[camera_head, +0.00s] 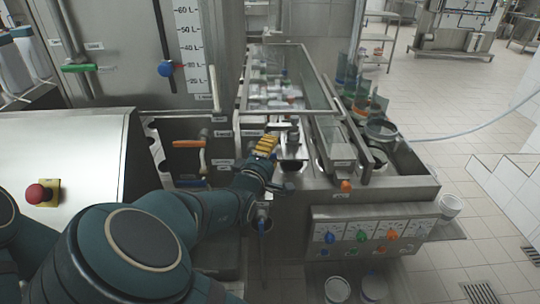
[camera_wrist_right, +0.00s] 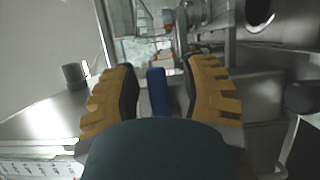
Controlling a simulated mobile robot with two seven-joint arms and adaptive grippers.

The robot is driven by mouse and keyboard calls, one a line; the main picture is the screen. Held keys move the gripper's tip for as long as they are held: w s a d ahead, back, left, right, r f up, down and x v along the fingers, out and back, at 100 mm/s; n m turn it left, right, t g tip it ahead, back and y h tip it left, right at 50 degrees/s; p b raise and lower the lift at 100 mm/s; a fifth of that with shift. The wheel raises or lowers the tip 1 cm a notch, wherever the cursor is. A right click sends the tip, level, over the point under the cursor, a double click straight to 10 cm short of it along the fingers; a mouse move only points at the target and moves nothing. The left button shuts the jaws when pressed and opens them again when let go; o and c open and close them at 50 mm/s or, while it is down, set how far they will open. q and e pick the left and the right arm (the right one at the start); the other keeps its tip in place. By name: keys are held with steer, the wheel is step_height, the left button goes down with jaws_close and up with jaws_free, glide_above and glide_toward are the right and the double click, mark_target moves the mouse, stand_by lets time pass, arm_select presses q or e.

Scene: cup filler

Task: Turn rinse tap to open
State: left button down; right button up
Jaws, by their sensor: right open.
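My right gripper (camera_head: 264,146), with yellow finger pads, is over the front of the steel machine in the head view. In the right wrist view the gripper (camera_wrist_right: 163,72) is open. An upright blue handle (camera_wrist_right: 157,90) shows between its two fingers, with gaps on both sides, and I see no grip on it. I cannot tell for sure that it is the rinse tap. The head view shows a blue-handled tap (camera_head: 263,224) low on the machine front, below my right gripper. My left gripper is not in view.
An orange handle (camera_head: 187,144) and a white lever (camera_head: 202,161) are left of the gripper. A blue knob (camera_head: 166,68) and a green handle (camera_head: 79,68) are on the tank pipes. A control panel (camera_head: 374,236) is at right, and a red button (camera_head: 38,193) at left.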

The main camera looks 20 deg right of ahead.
jaws_close()
stand_by(0.3)
